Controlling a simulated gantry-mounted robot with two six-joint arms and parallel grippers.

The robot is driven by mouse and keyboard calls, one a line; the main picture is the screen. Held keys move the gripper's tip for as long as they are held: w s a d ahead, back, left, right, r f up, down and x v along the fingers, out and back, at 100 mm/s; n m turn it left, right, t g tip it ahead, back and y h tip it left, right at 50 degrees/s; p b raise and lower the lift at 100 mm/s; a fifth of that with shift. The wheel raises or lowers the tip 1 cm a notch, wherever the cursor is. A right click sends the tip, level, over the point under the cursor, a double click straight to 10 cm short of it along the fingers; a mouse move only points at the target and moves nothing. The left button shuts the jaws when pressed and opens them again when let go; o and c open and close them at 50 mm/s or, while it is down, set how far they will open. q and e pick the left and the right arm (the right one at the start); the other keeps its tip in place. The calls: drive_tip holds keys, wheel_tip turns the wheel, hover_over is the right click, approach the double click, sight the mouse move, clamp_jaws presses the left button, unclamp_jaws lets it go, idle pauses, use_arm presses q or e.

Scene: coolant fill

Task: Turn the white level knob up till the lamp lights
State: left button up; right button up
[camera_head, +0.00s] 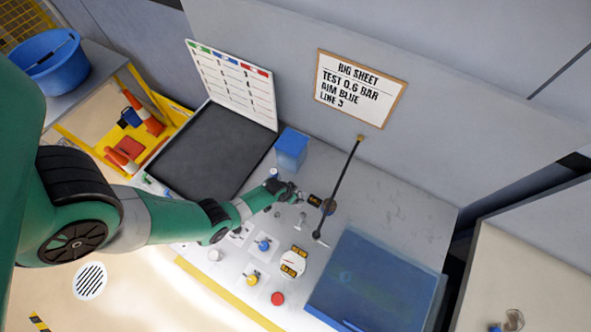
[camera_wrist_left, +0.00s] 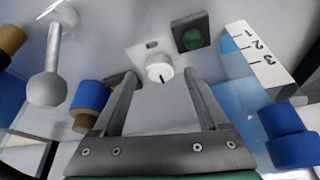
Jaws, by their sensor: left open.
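The white level knob (camera_wrist_left: 160,70) shows in the left wrist view, on a light plate, with a dark pointer mark on its face. A dark green round lamp (camera_wrist_left: 192,39) in a square dark housing sits just above and right of it and looks unlit. My left gripper (camera_wrist_left: 160,80) is open, its two fingers apart on either side of the knob in the picture; I cannot tell whether they touch it. In the head view my left gripper (camera_head: 291,192) is low over the back of the bench panel and hides the knob there. My right gripper is in neither view.
A scale marked 1, 2, 3 (camera_wrist_left: 258,55) stands right of the lamp. A grey ball-ended lever (camera_wrist_left: 48,85) and blue knobs (camera_wrist_left: 290,135) are near the fingers. The head view shows a blue box (camera_head: 291,150), a black rod (camera_head: 338,190), a red button (camera_head: 278,298) and a blue tray (camera_head: 372,285).

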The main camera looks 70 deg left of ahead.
use_arm(q)
drive_tip(key=shift+x, duration=0.85)
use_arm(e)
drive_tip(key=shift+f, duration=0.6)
use_arm(q)
clamp_jaws()
drive_tip(key=shift+m+b, duration=0.3)
drive_tip(key=shift+m, duration=0.1)
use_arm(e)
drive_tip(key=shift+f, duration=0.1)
use_arm(q)
drive_tip(key=m+h+b, duration=0.1)
drive_tip(key=m, duration=0.2)
drive_tip(key=shift+a+t, duration=0.15)
drive_tip(key=shift+t, duration=0.15)
drive_tip(key=shift+m+h+b, duration=0.7)
drive_tip(key=shift+m+b, duration=0.2)
drive_tip(key=shift+m, duration=0.4)
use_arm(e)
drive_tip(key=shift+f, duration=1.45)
